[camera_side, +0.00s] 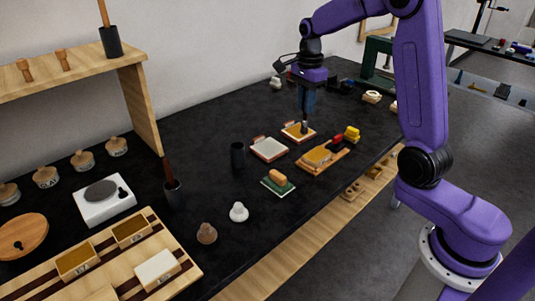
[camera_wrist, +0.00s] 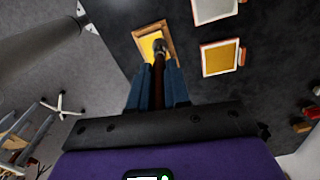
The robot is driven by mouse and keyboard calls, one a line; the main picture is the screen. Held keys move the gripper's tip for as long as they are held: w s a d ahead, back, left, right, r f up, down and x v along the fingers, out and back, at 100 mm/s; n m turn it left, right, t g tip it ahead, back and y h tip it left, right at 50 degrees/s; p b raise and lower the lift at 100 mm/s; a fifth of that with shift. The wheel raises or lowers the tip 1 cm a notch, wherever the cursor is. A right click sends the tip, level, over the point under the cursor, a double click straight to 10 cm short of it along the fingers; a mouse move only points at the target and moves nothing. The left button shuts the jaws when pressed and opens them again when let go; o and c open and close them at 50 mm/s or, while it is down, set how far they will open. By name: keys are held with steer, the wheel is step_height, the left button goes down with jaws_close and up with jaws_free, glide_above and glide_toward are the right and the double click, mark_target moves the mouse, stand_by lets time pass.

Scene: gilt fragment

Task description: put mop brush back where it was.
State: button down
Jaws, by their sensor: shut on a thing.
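My gripper (camera_side: 306,100) is shut on the mop brush (camera_side: 304,127) and holds it head down above the table. In the wrist view, the brush's brown handle (camera_wrist: 158,75) runs between the blue fingers (camera_wrist: 155,90), with its dark round head farthest away. There the head overlaps a wooden-framed yellow pad (camera_wrist: 147,42). In the side view it overlaps a small orange tray (camera_side: 293,131), and I cannot tell whether it touches anything. A black cup (camera_side: 238,155) stands upright with no brush visible in it. Another dark cup (camera_side: 174,195) holds a brown-handled tool.
A pale tray (camera_side: 268,149) lies left of the orange tray. A wooden board (camera_side: 320,157) with a yellow pad lies in front. A green tray (camera_side: 278,185) and white knob (camera_side: 238,212) lie nearer. A wooden shelf (camera_side: 60,82) stands at left. The tabletop behind the black cup is clear.

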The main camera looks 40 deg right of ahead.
steer(key=w+a+f, duration=0.2)
steer(key=w+a, duration=1.2)
step_height(320, 180, down, 9)
steer(key=shift+a, duration=0.15)
steer(key=shift+s+f, duration=0.1)
steer(key=shift+f, duration=0.1)
steer(key=c, duration=1.1)
jaws_free()
